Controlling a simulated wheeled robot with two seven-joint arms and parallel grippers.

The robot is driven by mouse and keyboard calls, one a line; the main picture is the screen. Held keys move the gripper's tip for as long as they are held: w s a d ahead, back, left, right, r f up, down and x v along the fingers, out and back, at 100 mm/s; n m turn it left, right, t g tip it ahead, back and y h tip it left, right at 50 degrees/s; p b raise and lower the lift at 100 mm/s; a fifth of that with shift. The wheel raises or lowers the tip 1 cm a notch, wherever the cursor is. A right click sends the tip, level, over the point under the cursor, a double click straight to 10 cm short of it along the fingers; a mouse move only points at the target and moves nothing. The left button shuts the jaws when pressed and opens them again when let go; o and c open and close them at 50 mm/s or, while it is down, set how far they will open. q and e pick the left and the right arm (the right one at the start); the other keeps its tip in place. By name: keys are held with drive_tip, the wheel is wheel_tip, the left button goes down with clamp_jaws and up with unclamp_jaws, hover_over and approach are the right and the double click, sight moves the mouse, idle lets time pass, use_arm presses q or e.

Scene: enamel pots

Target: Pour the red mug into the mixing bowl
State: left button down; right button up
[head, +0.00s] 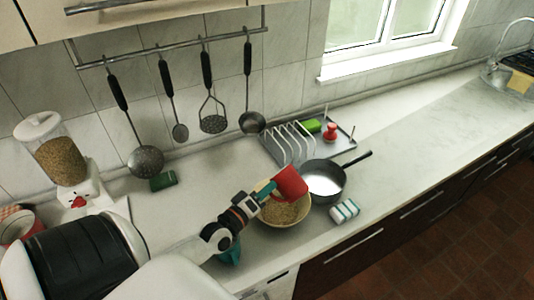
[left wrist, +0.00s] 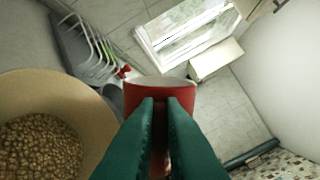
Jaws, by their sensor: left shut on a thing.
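The red mug (head: 291,182) is held tilted above the mixing bowl in the head view. It also shows at the middle of the left wrist view (left wrist: 146,89), its lower part hidden by the fingers. My left gripper (head: 268,188) is shut on the mug; its green fingers (left wrist: 160,108) close on it. The mixing bowl (head: 262,221) is tan and holds brown granules. It fills the left of the left wrist view (left wrist: 82,92). The mug's inside is hidden, and I see no stream falling. My right gripper is not in view.
A dark pan (head: 340,190) with white contents stands right of the bowl. Behind is a dish rack (head: 345,147) with a green and a red item. A striped block (head: 344,211) lies at the front. A green block (head: 163,181) lies left. The counter at right is clear.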

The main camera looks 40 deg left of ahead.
use_arm(q)
wheel_tip(320, 180, up, 2)
drive_tip(key=m+p, duration=0.1)
drive_tip(key=m, duration=0.2)
drive_tip(key=shift+r+p, duration=0.1)
drive_tip(key=shift+p, duration=0.25)
wheel_tip(320, 180, up, 3)
drive_tip(key=m, duration=0.8)
drive_tip(key=shift+r+m, duration=0.15)
drive_tip(key=shift+m, duration=0.25)
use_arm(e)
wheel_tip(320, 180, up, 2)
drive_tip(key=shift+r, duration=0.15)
